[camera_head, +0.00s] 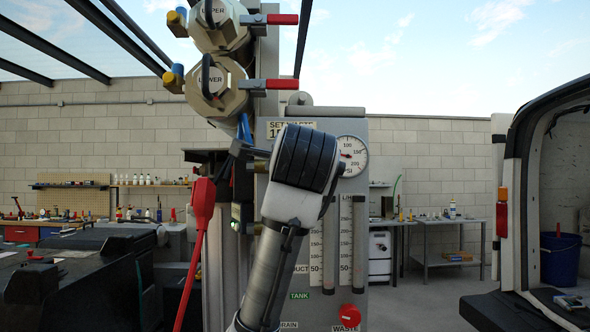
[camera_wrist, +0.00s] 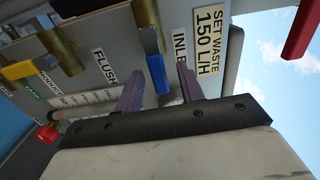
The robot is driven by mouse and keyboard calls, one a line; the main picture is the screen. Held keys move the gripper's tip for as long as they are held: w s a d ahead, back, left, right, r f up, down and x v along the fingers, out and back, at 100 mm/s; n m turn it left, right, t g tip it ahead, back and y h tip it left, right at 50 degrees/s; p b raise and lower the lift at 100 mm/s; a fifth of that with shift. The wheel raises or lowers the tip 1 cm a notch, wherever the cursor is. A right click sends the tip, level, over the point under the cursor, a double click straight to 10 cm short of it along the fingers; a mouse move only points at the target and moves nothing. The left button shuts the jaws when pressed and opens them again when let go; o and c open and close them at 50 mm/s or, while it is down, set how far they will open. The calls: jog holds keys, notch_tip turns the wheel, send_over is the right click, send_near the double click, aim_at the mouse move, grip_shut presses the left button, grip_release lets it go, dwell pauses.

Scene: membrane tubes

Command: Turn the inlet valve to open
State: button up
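The inlet valve's blue handle (camera_wrist: 157,74) shows in the wrist view, on a brass body (camera_wrist: 147,18) beside the partly hidden "INLET" label (camera_wrist: 180,44). My gripper (camera_wrist: 160,66) is open, one purple-grey finger on each side of the blue handle in the picture. I see gaps at both sides; how deep the handle sits between the fingers I cannot tell. In the head view my gripper (camera_head: 243,150) is seen side-on at the panel's left edge, and my wrist hides much of the panel. The valve is not clear there.
A yellow-handled valve (camera_wrist: 18,70) and a "FLUSH" label (camera_wrist: 105,68) are nearby. Two membrane tubes with red handles (camera_head: 282,84) stand above. A gauge (camera_head: 351,156) and red waste knob (camera_head: 349,316) are on the panel.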

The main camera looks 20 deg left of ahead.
jog(key=b+v, duration=0.3)
jog(key=v, duration=0.9)
jog(key=shift+b, duration=0.35)
